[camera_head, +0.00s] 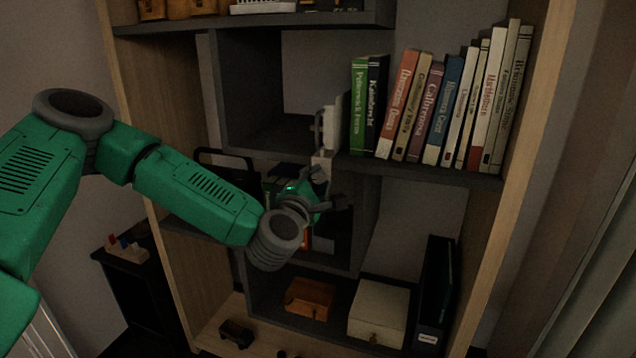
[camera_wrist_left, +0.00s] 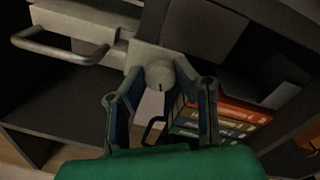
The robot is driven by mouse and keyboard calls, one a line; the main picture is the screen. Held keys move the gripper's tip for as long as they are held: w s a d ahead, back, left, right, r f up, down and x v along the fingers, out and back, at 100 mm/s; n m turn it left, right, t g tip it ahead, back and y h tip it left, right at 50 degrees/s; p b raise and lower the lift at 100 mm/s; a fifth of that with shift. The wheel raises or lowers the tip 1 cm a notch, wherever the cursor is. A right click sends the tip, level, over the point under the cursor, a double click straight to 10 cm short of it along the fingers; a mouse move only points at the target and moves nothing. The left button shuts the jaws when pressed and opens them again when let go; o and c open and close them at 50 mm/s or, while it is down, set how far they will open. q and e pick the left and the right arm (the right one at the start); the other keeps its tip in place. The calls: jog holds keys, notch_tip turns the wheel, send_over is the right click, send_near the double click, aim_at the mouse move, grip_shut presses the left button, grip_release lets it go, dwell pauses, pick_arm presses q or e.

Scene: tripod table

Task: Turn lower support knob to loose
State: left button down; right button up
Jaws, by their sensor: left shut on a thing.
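The lower support knob (camera_wrist_left: 160,74) is a round light-grey knob with a short dark mark on its face. It shows in the left wrist view at the front of a light-grey bracket. My left gripper (camera_wrist_left: 160,88) has its two fingers on either side of this knob and is shut on it. In the head view the gripper (camera_head: 328,188) is at the middle of the shelf unit, below a pale upright device (camera_head: 329,128), and the knob is hard to make out there. My right gripper is not in view.
A grey handle (camera_wrist_left: 62,48) sticks out beside the bracket. In the head view a row of books (camera_head: 440,110) fills the right shelf. A wooden box (camera_head: 309,298) and a white box (camera_head: 379,312) are on the bottom shelf.

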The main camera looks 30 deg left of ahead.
pick_arm(q)
jog(key=shift+s+f, duration=0.1)
jog(key=shift+f, duration=0.4)
jog(key=c, duration=1.3)
grip_release()
jog(key=shift+o, duration=0.2)
jog(key=shift+r, duration=0.1)
jog(key=shift+r, duration=0.1)
jog(key=v, duration=1.1)
jog(key=shift+s, duration=0.35)
jog(key=shift+d, duration=0.15)
